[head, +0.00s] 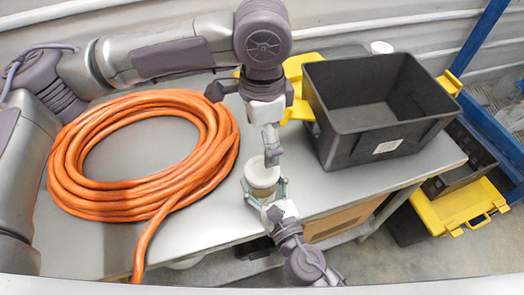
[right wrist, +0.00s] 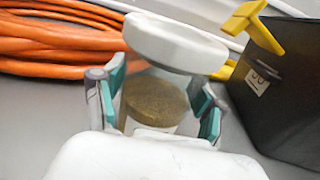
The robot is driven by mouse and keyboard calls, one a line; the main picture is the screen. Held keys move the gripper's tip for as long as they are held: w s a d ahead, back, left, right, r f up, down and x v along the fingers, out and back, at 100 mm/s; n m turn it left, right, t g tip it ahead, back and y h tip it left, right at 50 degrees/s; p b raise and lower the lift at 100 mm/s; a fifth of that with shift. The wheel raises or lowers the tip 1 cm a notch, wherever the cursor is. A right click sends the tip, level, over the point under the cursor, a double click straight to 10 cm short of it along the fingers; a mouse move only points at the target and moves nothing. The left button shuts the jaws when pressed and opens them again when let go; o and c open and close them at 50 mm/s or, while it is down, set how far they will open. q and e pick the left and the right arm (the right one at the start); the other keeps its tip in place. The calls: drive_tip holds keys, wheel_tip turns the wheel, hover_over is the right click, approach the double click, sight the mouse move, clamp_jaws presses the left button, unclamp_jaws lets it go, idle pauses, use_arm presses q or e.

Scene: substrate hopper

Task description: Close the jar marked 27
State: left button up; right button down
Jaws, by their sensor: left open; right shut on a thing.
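The clear jar (head: 262,184) stands near the front edge of the grey table, with brown content (right wrist: 155,98) inside. My right gripper (head: 265,190) is shut on the jar, its teal pads on both sides of it. A white round lid (head: 262,167) is at the top of the jar; in the right wrist view the lid (right wrist: 175,42) looks tilted over the mouth. I cannot tell whether it is seated on the rim. My left gripper (head: 271,150) is open, pointing down just above the lid. The number on the jar is not readable.
A coiled orange hose (head: 150,105) covers the table's left side, its end hanging over the front edge. A black bin (head: 375,135) with a small white label stands at the right. A yellow-and-black case (head: 460,207) is lower at the right.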

use_arm(q)
drive_tip(key=shift+r, duration=0.85)
use_arm(e)
unclamp_jaws()
drive_tip(key=shift+s, duration=0.1)
drive_tip(key=v, duration=1.2)
